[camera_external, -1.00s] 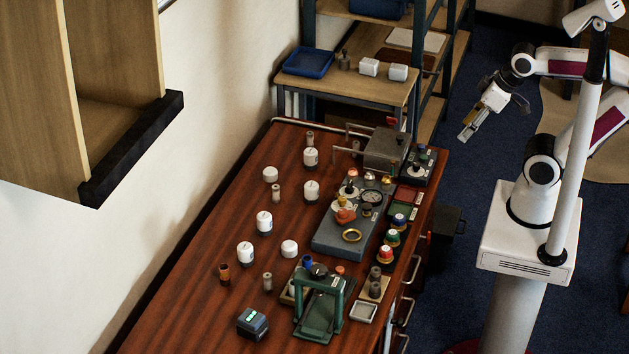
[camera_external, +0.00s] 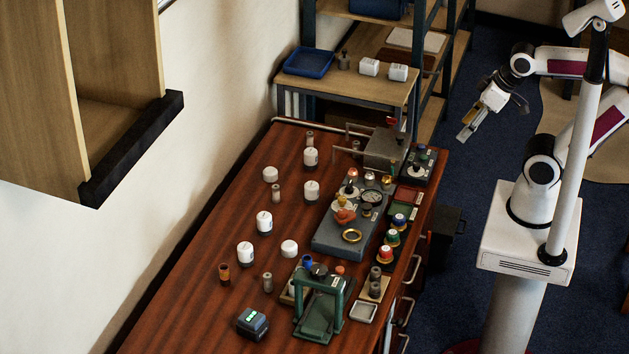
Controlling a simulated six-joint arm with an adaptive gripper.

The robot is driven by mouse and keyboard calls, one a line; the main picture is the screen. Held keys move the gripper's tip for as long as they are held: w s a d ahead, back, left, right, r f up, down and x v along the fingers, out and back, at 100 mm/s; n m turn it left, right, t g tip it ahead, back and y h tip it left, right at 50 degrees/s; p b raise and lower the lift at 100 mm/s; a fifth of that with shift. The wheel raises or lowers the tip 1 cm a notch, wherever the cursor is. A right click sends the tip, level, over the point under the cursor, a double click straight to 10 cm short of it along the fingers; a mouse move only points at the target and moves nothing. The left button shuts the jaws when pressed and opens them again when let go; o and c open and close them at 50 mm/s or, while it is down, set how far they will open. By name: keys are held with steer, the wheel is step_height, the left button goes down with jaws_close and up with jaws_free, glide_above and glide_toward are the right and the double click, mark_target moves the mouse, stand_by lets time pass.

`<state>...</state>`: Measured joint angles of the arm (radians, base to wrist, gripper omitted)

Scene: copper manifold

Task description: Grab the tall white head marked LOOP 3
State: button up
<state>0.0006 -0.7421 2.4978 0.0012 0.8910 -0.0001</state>
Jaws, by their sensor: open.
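Several white heads stand on the brown wooden bench, and their markings are too small to read, so I cannot tell which is LOOP 3. The taller ones are at the back (camera_external: 311,157), at the middle (camera_external: 312,191), to the left of the grey manifold block (camera_external: 264,223), and nearer the front (camera_external: 245,253). Two shorter white heads (camera_external: 270,174) (camera_external: 289,249) stand among them. My gripper (camera_external: 467,131) is open and empty, in the air to the right of the bench, well apart from every head.
A grey block (camera_external: 333,241) with a brass ring and fittings lies along the bench's right half. A green press frame (camera_external: 318,312) and a dark box with a lit display (camera_external: 252,323) stand at the front. A grey box (camera_external: 385,150) stands at the back right.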

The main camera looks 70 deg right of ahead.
steer(key=w+d+f+m+t, duration=0.1)
steer(key=w+d+f, duration=0.1)
steer(key=w, duration=0.8)
steer(key=w+d+f+t, duration=0.1)
steer(key=w+f, duration=0.2)
steer(key=w, duration=0.7)
steer(key=w+d+f+m+t, duration=0.1)
steer(key=w+d+f+t, duration=0.1)
steer(key=w, duration=0.8)
steer(key=w+d+f+m+t+h, duration=0.15)
steer(key=w+d+f, duration=0.35)
steer(key=w+f, duration=0.5)
steer(key=m+h, duration=0.1)
steer(key=h, duration=0.3)
glide_toward(315, 152)
steer(key=shift+s+d+f+t+y, duration=0.15)
steer(key=shift+s+d+t+y, duration=0.1)
steer(key=shift+s+t, duration=0.15)
steer(key=shift+w, duration=0.1)
steer(key=shift+x, duration=3.2)
steer(key=shift+w+f, duration=0.1)
steer(key=shift+d, duration=0.1)
